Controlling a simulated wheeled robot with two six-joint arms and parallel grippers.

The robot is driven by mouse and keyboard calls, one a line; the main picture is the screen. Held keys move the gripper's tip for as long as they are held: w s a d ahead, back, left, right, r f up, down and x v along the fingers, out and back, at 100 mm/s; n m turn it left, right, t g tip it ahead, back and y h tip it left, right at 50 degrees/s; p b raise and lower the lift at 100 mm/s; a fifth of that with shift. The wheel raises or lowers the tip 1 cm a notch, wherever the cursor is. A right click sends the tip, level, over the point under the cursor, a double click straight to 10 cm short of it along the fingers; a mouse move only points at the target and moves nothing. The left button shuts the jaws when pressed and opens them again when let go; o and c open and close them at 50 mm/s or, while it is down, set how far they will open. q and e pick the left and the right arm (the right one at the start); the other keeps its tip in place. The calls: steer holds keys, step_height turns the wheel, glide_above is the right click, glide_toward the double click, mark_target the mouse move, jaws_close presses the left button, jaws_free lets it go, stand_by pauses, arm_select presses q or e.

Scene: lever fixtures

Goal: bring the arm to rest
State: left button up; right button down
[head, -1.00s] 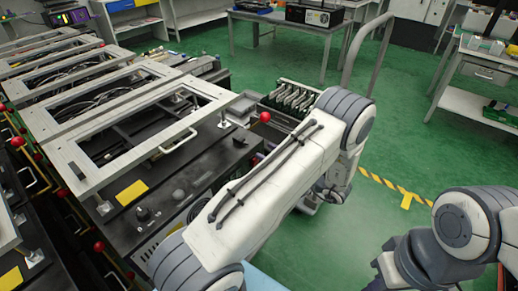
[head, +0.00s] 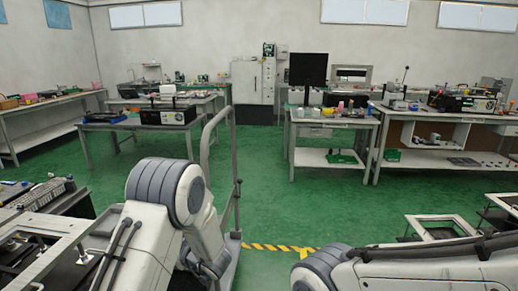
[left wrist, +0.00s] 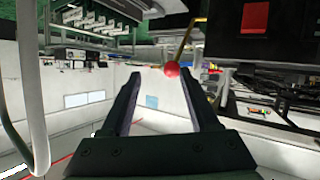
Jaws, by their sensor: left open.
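My left arm (head: 165,210) comes up from the bottom left of the head view, bent at a grey-ringed joint; its gripper is hidden there. In the left wrist view my left gripper (left wrist: 162,76) is open, with nothing between its two dark fingers. A red ball knob (left wrist: 172,69) shows beyond the fingertips; I see no contact with it. My right arm (head: 400,266) lies along the bottom right of the head view. Its gripper is out of the picture.
Lever fixtures with pale frames (head: 40,250) stand at the lower left, close to my left arm. Another framed fixture (head: 440,228) is at the right. A grey trolley handle (head: 213,150) rises beyond my left arm. Green floor (head: 270,205) is open in the middle, before the workbenches.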

arm_select(q)
steer(key=s+d+r+m+h, duration=0.35)
steer(key=d+m+h, duration=0.35)
steer(key=d+h, duration=0.25)
steer(key=s+m+g+h, duration=0.2)
steer(key=s+m+g, duration=0.35)
steer(key=s, duration=1.25)
steer(key=s+d+r+m+g+p, duration=0.2)
steer(key=s+d+r+m+p, duration=0.5)
steer(key=s+d+r+p, duration=0.3)
steer(key=s+d+r, duration=0.4)
steer(key=r, duration=0.2)
steer(key=shift+s+r+m+p, duration=0.15)
steer(key=shift+s+m+p, duration=0.1)
steer(key=shift+m+p, duration=0.1)
steer(key=shift+g+h, duration=0.25)
steer(key=shift+c, duration=0.3)
